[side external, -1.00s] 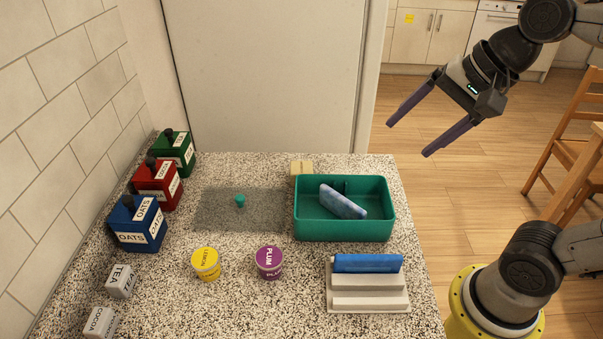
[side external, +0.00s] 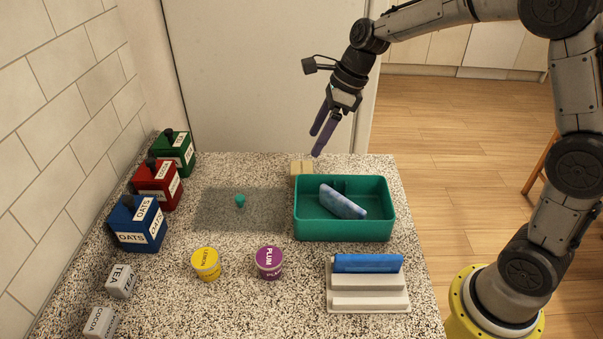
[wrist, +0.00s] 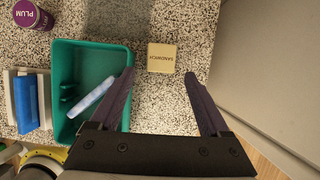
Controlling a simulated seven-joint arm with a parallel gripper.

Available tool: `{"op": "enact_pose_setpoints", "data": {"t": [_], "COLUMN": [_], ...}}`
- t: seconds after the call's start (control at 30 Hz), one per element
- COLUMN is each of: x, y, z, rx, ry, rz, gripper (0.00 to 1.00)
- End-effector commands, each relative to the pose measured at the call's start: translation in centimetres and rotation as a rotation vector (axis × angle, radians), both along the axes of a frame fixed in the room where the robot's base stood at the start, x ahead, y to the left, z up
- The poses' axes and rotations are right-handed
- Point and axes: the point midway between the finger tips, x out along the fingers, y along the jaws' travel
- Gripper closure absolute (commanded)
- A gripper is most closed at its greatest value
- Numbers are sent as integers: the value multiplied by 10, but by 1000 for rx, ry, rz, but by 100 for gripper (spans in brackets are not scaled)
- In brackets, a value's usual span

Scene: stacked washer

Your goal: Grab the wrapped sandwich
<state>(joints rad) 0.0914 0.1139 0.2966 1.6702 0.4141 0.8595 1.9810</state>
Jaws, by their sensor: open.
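The wrapped sandwich (side external: 301,169) is a small tan block on the counter, just behind the green bin in the side view. In the wrist view the sandwich (wrist: 161,58) shows its label, a little beyond and between the fingertips. My gripper (side external: 316,144) is above the sandwich, pointing down and tilted, with its purple fingers apart. In the wrist view my gripper (wrist: 160,72) is open, with nothing between its fingers. The left finger overlaps the edge of the bin in that view.
The green bin (side external: 344,231) holds a bluish-white bar (side external: 342,202). A stepped stand (side external: 368,298) with a blue block (side external: 367,263) is in front of it. Yellow (side external: 206,264) and purple (side external: 270,262) tubs stand left. Canisters (side external: 158,185) line the wall. A tall pale panel (side external: 265,75) rises behind the counter.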

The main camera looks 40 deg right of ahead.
Motion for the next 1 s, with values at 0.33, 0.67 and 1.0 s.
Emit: {"op": "enact_pose_setpoints", "data": {"t": [0.33, 0.67, 1.0], "x": [12, 21, 26], "y": [14, 19, 25], "z": [-45, -80, -96], "rx": [1, -1, -1], "ry": [1, 4, -1], "rz": [3, 3, 3], "gripper": [20, 20, 20]}}
